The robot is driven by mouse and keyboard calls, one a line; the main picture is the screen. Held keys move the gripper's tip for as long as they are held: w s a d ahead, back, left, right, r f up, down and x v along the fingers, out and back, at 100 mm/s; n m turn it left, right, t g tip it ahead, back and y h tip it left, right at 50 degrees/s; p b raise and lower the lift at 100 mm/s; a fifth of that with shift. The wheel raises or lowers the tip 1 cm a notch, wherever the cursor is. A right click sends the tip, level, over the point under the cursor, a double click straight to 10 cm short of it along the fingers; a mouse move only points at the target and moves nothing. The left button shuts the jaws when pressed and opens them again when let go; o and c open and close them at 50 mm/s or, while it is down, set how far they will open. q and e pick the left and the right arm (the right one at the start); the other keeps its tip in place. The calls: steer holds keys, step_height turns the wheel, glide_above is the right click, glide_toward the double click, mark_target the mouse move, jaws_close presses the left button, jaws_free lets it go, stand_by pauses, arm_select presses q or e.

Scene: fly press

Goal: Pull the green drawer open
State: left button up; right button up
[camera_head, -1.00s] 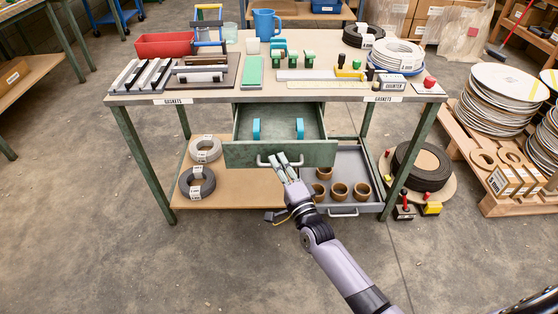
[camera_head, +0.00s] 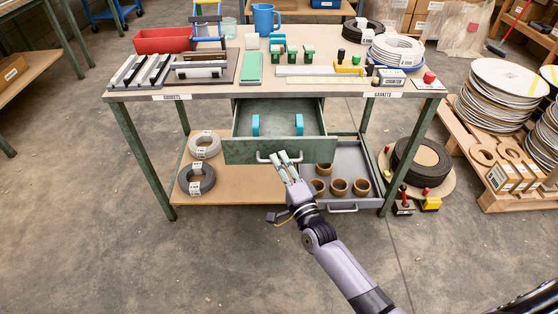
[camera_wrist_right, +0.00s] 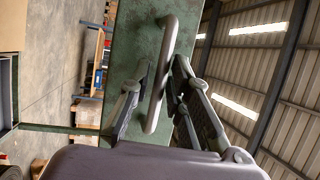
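The green drawer (camera_head: 240,152) hangs pulled out from under the workbench top, with its inside showing. Two blue curved pieces (camera_head: 256,126) stand in it. Its pale bar handle (camera_head: 264,158) is on the front panel. My right gripper (camera_head: 282,157) is at the right part of this handle. In the right wrist view the handle (camera_wrist_right: 168,60) runs between the two fingers of my right gripper (camera_wrist_right: 162,72), against the green drawer front (camera_wrist_right: 130,40). The fingers stand apart, with gaps beside the bar. My left gripper is not in view.
The bench top (camera_head: 225,88) carries tools, a red bin (camera_head: 163,40) and a blue mug (camera_head: 265,20). Below and right of the drawer is a grey tray (camera_head: 350,160) with several brown rings. A pallet with reels (camera_head: 500,95) stands at right. The floor in front is clear.

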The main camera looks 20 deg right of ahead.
steer(key=v, duration=1)
steer(key=shift+s, duration=0.35)
steer(key=shift+f, duration=0.1)
